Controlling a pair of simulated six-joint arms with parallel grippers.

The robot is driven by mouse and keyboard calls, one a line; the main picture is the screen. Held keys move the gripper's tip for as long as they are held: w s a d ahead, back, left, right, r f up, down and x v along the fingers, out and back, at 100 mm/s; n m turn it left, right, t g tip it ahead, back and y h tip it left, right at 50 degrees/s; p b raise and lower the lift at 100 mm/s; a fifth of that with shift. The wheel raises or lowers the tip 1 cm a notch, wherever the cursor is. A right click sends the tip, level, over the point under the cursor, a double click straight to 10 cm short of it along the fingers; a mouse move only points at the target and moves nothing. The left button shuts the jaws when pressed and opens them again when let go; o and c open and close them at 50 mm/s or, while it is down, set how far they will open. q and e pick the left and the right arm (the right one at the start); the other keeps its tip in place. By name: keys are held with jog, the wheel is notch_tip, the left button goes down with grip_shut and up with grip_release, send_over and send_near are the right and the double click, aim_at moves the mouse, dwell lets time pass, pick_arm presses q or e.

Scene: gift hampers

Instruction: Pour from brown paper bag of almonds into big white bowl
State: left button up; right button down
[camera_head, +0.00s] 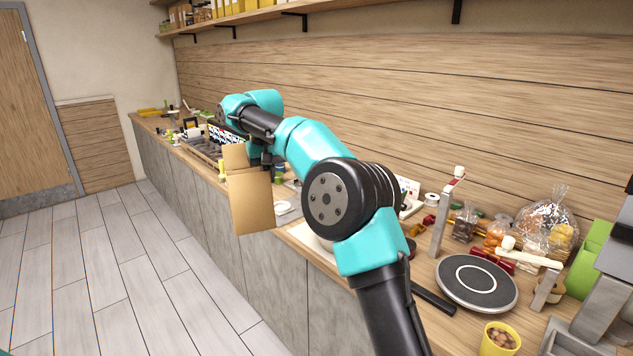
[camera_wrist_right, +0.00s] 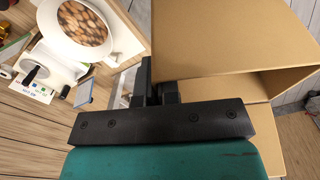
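The brown paper bag (camera_head: 253,203) hangs tilted from my right gripper (camera_head: 266,158), out past the counter's front edge, with a flap or open end at its top left. In the right wrist view the bag (camera_wrist_right: 225,45) fills the right side and its open mouth faces right; I see no almonds inside. The dark jaws of my right gripper (camera_wrist_right: 160,90) are shut at the bag's edge. A round white bowl (camera_wrist_right: 106,48) at the upper left of that view holds many brown, nut-like pieces. In the head view my right arm hides much of the counter. My left gripper is not in view.
On the counter's right are a round grey scale (camera_head: 476,284), a yellow cup of brown nuts (camera_head: 500,340), clear gift bags (camera_head: 548,228) and a green box (camera_head: 592,262). Small items crowd the far counter. A wood-panelled wall stands behind; open floor (camera_head: 130,270) lies left.

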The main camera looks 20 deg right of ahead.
jog(key=w+d+f+m+h, duration=0.1)
jog(key=w+d+f+m, duration=0.2)
jog(key=d+m, duration=0.4)
jog(key=w+d+f+m+h, duration=0.1)
jog(key=w+d+f+m, duration=0.2)
jog(key=d+m, duration=0.3)
jog(key=d+f, duration=0.1)
jog(key=d, duration=0.3)
jog(key=shift+w+d+f+m+t, duration=0.3)
jog(key=shift+w+f+m, duration=0.05)
jog(key=shift+f+m, duration=0.05)
jog(key=shift+s+d+f+m+t+y, duration=0.15)
jog(key=shift+s+d+f+t+y, duration=0.65)
jog(key=shift+t+y, duration=0.4)
jog(key=shift+s+d+f+m+t+y, duration=0.15)
jog(key=shift+s+d+f+t+y, duration=0.6)
jog(key=shift+t+y, duration=0.4)
jog(key=shift+w, duration=0.1)
